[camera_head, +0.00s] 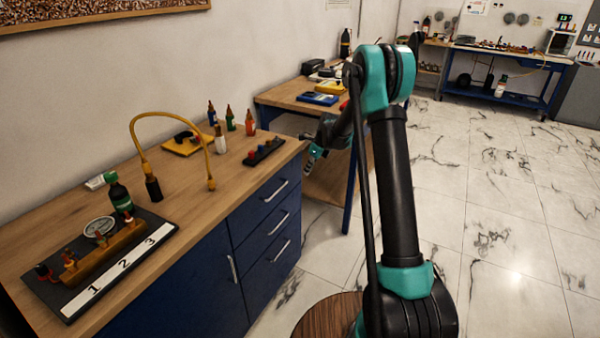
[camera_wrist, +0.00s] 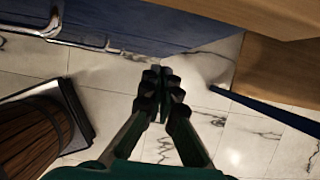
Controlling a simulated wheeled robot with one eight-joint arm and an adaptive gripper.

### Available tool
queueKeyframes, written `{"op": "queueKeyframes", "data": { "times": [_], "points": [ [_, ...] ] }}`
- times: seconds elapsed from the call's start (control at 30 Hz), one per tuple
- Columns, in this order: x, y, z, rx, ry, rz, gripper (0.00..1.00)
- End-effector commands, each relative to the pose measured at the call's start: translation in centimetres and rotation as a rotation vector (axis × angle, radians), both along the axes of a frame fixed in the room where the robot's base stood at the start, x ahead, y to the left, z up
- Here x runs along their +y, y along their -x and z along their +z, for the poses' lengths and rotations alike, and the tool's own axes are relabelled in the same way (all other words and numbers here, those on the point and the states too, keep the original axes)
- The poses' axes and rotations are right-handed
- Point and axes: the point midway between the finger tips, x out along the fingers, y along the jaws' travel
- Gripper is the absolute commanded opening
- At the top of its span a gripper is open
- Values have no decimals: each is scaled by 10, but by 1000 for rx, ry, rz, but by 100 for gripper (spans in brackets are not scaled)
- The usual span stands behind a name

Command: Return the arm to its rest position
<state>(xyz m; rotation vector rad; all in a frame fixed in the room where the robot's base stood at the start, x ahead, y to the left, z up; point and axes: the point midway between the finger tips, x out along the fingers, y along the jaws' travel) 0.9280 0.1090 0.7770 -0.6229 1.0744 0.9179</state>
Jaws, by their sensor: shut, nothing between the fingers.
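My arm (camera_head: 398,190) stands at the right of the workbench, with its teal elbow raised high and its forearm bent down to the left. My gripper (camera_head: 309,167) hangs off the right end of the bench, in front of the gap before the second table. It is apart from everything on the bench. In the wrist view my gripper (camera_wrist: 160,85) is shut, its black fingertips together with nothing between them. Below it show the marble floor and blue cabinet drawers (camera_wrist: 110,30).
The workbench (camera_head: 200,195) holds a gauge rig (camera_head: 95,262) marked 1, 2, 3, a yellow hose (camera_head: 137,118), several bottles and a black fitting rack (camera_head: 263,152). A second table (camera_head: 285,95) stands behind my gripper. Open floor (camera_head: 500,230) lies to the right.

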Motion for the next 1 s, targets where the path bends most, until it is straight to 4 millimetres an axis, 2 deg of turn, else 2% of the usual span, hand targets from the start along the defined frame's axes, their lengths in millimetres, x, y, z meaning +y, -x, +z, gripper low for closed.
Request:
{"op": "queueKeyframes", "data": {
  "times": [0.1, 0.3, 0.53, 0.63, 0.77, 1.0],
  "points": [
    [-9, 6, 26, 2, 1, -1, 0],
    [-21, 13, 59, 2, 1, -1, 0],
    [-28, 18, 77, -1, 4, 7, 0],
    [-32, 29, 83, -23, 22, 53, 0],
    [-45, 62, 95, -90, 82, 206, 0],
    [-74, 150, 111, -239, 247, 610, 0]
  ]
}}
